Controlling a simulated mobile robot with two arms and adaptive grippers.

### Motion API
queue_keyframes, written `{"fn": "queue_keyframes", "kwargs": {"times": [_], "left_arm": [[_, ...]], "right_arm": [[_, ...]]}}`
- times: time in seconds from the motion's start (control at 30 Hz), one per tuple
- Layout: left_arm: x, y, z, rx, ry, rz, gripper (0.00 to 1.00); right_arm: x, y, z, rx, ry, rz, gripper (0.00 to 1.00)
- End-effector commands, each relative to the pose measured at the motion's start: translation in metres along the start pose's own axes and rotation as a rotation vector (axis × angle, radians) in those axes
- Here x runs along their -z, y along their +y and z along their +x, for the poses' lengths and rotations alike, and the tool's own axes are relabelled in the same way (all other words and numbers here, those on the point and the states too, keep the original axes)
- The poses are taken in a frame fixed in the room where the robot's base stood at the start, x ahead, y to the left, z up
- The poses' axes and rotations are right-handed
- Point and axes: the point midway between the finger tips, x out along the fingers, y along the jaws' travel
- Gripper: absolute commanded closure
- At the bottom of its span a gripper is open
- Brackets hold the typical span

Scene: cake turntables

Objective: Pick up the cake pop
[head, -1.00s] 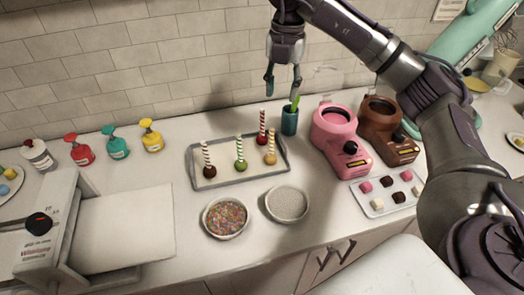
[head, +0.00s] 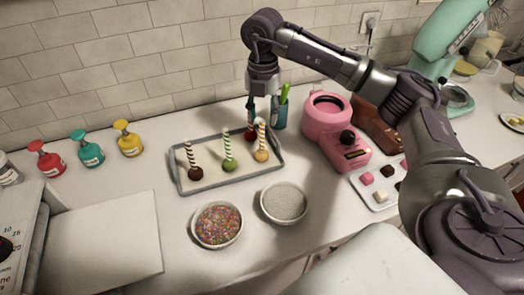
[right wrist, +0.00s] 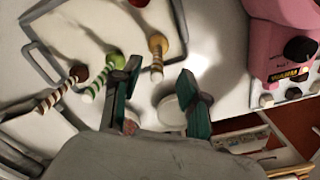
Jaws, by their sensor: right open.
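Several cake pops with striped sticks pointing up stand on a grey-rimmed tray (head: 180,188): a dark brown one (head: 196,173), a green one (head: 229,164), a tan one (head: 262,155) and a red one (head: 250,136), partly hidden by my right gripper (head: 258,122). That gripper is open and points down over the tray's back right part. In the right wrist view, the tan cake pop (right wrist: 157,43) lies just beyond the open fingertips (right wrist: 159,72), its stick showing between them. The green cake pop (right wrist: 115,61) lies left of the fingers. My left gripper is out of view.
A bowl of colored sprinkles (head: 217,225) and a pale bowl (head: 284,203) stand in front of the tray. A blue cup (head: 280,116) and a pink melting pot (head: 328,125) stand to the right. Pump bottles (head: 86,152) are at the left; the tiled wall is behind.

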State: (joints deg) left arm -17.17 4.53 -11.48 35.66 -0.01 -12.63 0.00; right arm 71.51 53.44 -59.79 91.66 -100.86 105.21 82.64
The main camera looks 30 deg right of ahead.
Motion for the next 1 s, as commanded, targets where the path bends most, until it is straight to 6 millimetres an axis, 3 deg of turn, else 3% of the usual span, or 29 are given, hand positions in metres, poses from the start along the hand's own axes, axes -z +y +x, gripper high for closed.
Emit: {"fn": "queue_keyframes", "kwargs": {"times": [0.27,0.5,0.8,1.0], "left_arm": [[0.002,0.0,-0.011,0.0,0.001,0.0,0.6],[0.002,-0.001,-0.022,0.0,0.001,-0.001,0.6],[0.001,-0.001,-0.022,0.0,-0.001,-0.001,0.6],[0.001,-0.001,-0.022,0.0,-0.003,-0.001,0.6]], "right_arm": [[0.004,-0.001,0.022,0.004,0.002,-0.001,0.56],[0.007,-0.001,0.056,0.002,0.001,0.0,0.56],[0.007,0.0,0.062,0.0,0.0,-0.001,0.56],[0.007,0.0,0.062,0.0,0.0,-0.001,0.89]]}}
